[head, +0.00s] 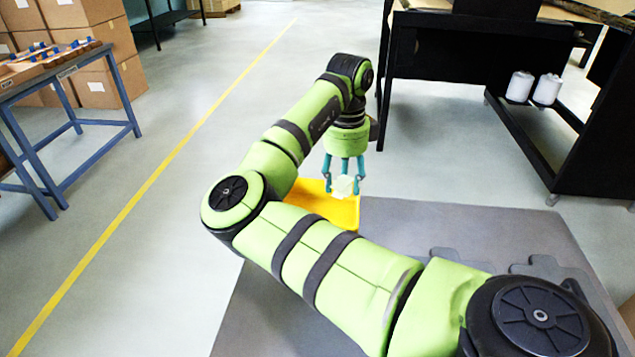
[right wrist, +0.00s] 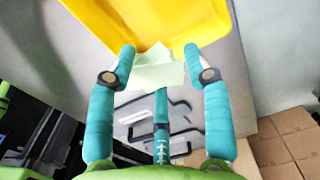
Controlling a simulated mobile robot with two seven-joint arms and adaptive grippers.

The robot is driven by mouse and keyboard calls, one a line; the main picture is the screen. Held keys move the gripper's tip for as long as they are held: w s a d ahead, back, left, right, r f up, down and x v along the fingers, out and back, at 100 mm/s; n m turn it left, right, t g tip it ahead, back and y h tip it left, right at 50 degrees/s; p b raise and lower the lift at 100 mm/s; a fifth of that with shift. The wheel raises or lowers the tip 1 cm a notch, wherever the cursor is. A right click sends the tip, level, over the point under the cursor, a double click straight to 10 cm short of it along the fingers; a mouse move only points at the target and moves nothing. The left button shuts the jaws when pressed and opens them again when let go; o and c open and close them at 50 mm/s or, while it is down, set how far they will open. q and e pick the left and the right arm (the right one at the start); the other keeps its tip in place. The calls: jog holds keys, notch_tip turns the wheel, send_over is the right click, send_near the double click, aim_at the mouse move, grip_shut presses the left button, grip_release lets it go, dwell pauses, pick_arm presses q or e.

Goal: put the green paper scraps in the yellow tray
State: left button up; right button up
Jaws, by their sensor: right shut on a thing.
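A pale green paper scrap (head: 343,187) is held between the fingertips of my right gripper (head: 344,184). In the right wrist view the folded scrap (right wrist: 157,76) sits between the teal fingers (right wrist: 165,72). The yellow tray (head: 310,194) lies low, partly hidden behind my right arm in the head view. The gripper and scrap overlap the tray in the head view; their exact height over it is unclear. In the right wrist view the tray (right wrist: 150,20) fills the top, its edge just beyond the scrap. No other green scraps are clearly visible. My left gripper is out of view.
A grey mat (head: 440,222) lies on the floor around the tray. A black-framed bench (head: 465,120) with white rolls (head: 546,89) stands at the right. A blue table (head: 55,75) and cardboard boxes (head: 100,88) stand at the left. The floor beside the yellow line is clear.

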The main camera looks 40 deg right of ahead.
jog(key=w+a+f, duration=0.1)
jog(key=w, duration=0.1)
jog(key=w+a+f, duration=0.2)
jog(key=w, duration=0.1)
jog(key=w+a+f, duration=0.1)
jog(key=w+f, duration=0.1)
jog(key=w, duration=0.1)
jog(key=shift+a+f, duration=0.2)
jog(key=shift+a, duration=0.05)
notch_tip(320, 180, down, 4)
jog(key=shift+f, duration=0.1)
jog(key=o, duration=0.8)
jog(key=shift+f+p, duration=0.1)
jog(key=shift+p, duration=0.2)
notch_tip(320, 180, up, 12)
jog(key=shift+r, duration=0.2)
